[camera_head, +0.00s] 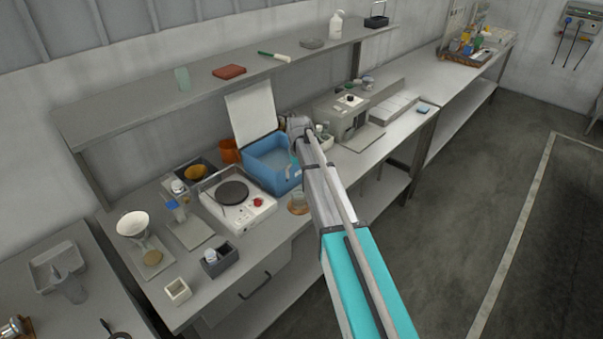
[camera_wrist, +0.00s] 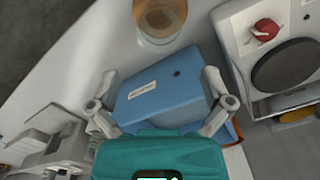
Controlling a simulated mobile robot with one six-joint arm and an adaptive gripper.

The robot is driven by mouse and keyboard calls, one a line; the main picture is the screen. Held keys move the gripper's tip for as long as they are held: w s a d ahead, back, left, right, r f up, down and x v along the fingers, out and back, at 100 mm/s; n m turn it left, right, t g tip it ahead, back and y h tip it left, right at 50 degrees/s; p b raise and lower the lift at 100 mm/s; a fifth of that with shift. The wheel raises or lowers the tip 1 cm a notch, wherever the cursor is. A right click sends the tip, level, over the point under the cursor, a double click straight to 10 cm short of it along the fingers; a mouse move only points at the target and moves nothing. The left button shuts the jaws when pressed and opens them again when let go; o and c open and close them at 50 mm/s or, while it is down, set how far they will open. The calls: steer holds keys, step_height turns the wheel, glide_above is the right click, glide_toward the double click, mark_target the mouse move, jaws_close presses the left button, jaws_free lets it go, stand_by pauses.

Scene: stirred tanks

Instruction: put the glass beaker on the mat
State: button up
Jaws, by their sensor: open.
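A clear glass beaker (camera_head: 298,205) stands on the bench just right of the hotplate's front corner, partly beside my arm. A brown round area shows at its base; I cannot tell whether this is its contents or a mat under it. The beaker also shows at the top of the wrist view (camera_wrist: 160,18), apart from my gripper. My gripper (camera_wrist: 160,77) is open over the blue box, with nothing seen held between its fingers. In the head view my arm mostly hides the gripper. I cannot pick out a separate mat with certainty.
The blue box (camera_head: 268,170) has a raised white lid (camera_head: 251,112). Left of it are a hotplate (camera_head: 232,195), a funnel stand and small containers. A grey instrument (camera_head: 341,118) stands to the right. A shelf (camera_head: 130,108) runs above the bench.

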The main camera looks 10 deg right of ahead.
stand_by(0.3)
steer(key=s+m, duration=0.1)
steer(key=s, duration=2.8)
steer(key=shift+d, duration=0.45)
